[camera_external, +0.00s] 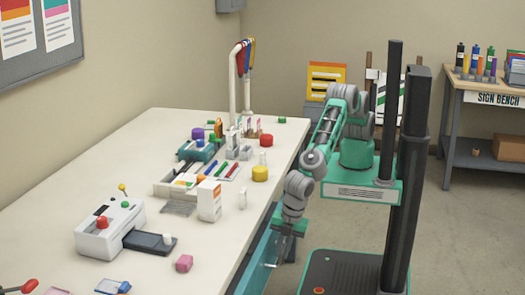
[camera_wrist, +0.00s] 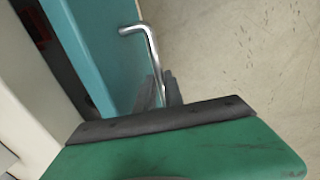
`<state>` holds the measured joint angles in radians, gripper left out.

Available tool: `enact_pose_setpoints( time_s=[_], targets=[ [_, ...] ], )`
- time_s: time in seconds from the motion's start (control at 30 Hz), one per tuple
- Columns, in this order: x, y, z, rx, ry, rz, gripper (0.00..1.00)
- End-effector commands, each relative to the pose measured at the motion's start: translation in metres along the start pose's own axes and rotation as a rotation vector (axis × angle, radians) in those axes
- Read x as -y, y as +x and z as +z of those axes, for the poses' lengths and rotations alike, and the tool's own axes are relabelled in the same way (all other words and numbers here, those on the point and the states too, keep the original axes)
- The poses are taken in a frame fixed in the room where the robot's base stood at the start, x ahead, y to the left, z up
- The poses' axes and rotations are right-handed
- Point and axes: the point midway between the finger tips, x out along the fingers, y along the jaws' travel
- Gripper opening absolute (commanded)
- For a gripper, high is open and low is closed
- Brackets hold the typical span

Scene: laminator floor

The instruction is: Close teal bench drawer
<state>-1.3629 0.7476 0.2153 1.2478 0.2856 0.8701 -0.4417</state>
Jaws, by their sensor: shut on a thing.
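The teal bench drawer (camera_wrist: 106,50) is on the side of the long white-topped bench. In the wrist view a dark gap shows between its teal panel and the pale bench edge, so it appears to stand open. Its silver bar handle (camera_wrist: 150,42) sticks out from the teal front. My gripper (camera_wrist: 161,88) is shut on the handle, with its two dark fingers on either side of the bar's near part. In the external view my gripper (camera_external: 278,253) is low beside the bench, at the teal drawer front (camera_external: 254,264). The drawer's inside is mostly hidden.
The white bench top (camera_external: 125,175) holds a white laminator (camera_external: 108,232), a small white box (camera_external: 209,201) and several small tools and jars. Bare floor lies to the right of the drawer. A sign bench (camera_external: 485,98) stands at the back right.

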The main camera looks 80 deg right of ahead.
Motion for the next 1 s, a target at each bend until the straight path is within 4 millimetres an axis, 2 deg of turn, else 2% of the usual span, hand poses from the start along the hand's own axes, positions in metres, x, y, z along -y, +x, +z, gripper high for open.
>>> enact_pose_setpoints(
  time_s=[0.27,0.3,0.53,0.83,1.0],
  targets=[
    [0.0,-0.001,-0.001,-0.002,0.0,0.0,0.0],
    [0.0,-0.001,-0.001,-0.002,0.0,0.0,0.15],
    [0.0,0.0,0.0,-0.001,0.0,0.0,0.34],
    [0.0,-0.005,-0.001,-0.002,0.0,0.001,0.34],
    [0.0,-0.034,-0.002,-0.005,0.0,0.001,0.34]
  ],
)
